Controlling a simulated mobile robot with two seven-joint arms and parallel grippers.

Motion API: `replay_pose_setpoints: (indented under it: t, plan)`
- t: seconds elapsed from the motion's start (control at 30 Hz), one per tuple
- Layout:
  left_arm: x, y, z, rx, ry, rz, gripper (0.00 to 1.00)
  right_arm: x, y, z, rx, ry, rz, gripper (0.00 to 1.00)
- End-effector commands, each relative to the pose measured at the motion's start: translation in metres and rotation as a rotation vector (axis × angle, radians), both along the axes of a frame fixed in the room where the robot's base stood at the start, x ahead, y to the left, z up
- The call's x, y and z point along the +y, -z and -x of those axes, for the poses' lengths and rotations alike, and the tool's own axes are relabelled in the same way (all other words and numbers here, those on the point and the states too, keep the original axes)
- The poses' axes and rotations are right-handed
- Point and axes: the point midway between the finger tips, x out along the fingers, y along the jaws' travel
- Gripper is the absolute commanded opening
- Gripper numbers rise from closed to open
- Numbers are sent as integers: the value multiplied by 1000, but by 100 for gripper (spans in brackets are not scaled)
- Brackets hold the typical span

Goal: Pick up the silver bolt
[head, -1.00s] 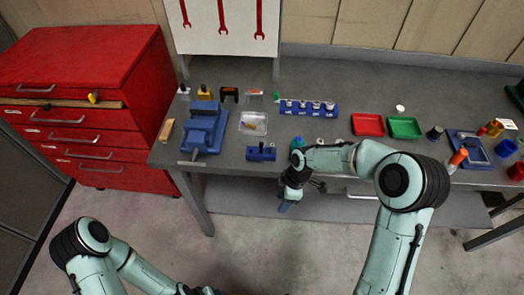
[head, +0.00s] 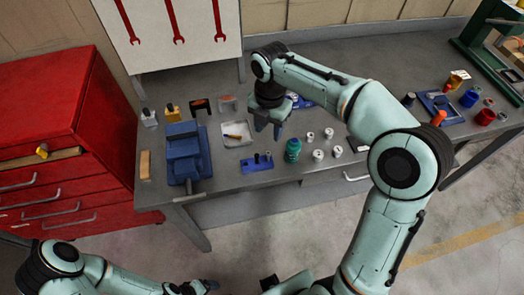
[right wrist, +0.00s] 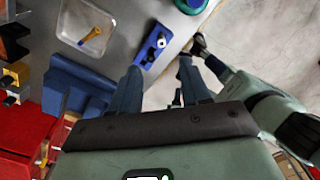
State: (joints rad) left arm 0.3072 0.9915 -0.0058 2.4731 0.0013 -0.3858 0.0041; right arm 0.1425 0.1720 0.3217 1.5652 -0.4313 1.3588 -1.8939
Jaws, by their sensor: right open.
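A small blue block (head: 250,167) with upright pegs stands near the table's front edge. In the right wrist view the block (right wrist: 144,62) carries a pale, silvery round piece (right wrist: 161,41), which may be the silver bolt, and a darker one. My right gripper (head: 267,129) is open and empty, above the table behind the block and right of the clear tray. Its two fingers (right wrist: 156,90) point toward the block in the wrist view, apart from it. My left gripper (head: 197,287) is low at the bottom edge; its jaws are unclear.
A clear tray (head: 228,143) holding a yellow-and-dark item lies behind the block. A blue vise (head: 184,155) is to the left. A green cylinder (head: 292,151) and several white cylinders stand right of the block. My right arm hides part of the table's right side.

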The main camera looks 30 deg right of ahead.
Motion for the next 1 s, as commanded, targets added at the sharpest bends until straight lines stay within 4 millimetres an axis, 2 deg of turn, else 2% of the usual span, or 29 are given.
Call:
replay_pose_setpoints:
  t: [0.03, 0.1, 0.3, 0.57, 0.8, 1.0]
  plan:
    - [0, 5, 4, 4, 0, 0, 82, 0, 14, 2, 7, 1, 1, 47]
    - [0, 8, 6, 8, 0, 0, 82, 0, 29, 2, 8, 2, 0, 47]
    - [0, 14, 10, 12, 0, 0, 82, 0, 62, 1, 5, 3, -1, 47]
    - [0, 16, 12, 13, 0, 0, 82, 1, 82, 1, 5, 3, 0, 47]
    - [0, 20, 14, 16, 0, 0, 82, 2, 117, 1, 3, 3, -2, 47]
    - [0, 21, 14, 16, 0, 0, 82, 2, 124, 0, 1, 4, -2, 47]
